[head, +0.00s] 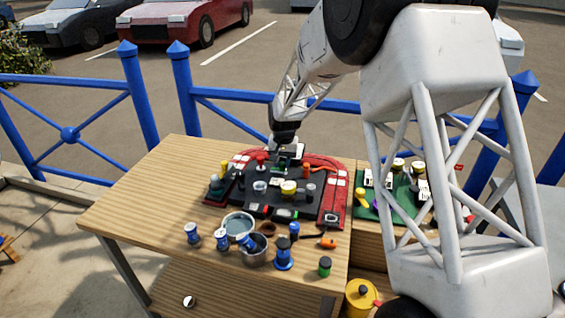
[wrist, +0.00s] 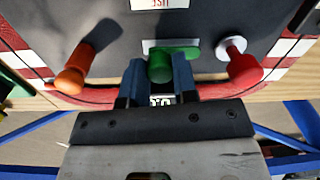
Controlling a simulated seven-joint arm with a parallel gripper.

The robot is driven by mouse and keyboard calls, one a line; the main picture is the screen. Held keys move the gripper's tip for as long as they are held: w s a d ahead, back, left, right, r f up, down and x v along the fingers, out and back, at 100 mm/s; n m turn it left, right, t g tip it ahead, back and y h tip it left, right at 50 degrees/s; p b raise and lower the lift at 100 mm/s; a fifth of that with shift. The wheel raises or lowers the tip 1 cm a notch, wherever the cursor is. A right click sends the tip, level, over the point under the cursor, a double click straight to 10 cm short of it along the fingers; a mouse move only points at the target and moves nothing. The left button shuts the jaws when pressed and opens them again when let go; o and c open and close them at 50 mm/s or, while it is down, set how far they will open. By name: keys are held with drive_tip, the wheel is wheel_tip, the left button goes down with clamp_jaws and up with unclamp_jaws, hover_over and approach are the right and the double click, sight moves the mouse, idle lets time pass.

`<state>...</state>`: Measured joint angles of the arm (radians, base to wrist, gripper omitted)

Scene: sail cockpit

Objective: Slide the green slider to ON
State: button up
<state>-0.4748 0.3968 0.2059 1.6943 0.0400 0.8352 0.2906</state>
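The green slider (wrist: 160,68) shows in the wrist view as a round green knob on a short green track that runs to the right of it. A small white label (wrist: 161,100) with partly hidden lettering lies just below the knob. My gripper (wrist: 160,75) has one blue finger on each side of the knob, with no clear gap on either side.
An orange lever (wrist: 72,80) stands left of the slider in the wrist view, and a red-knobbed lever (wrist: 243,68) stands right. Several cups and knobs crowd the panel and the wooden table (head: 140,195). A green board (head: 374,210) lies to the right.

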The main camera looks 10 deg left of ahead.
sight(274, 168)
clamp_jaws()
drive_tip(key=shift+a, duration=1.5)
drive_tip(key=o, duration=0.6)
unclamp_jaws()
drive_tip(key=shift+r, duration=0.1)
drive_tip(key=shift+d+r, duration=0.15)
drive_tip(key=shift+r, duration=3.7)
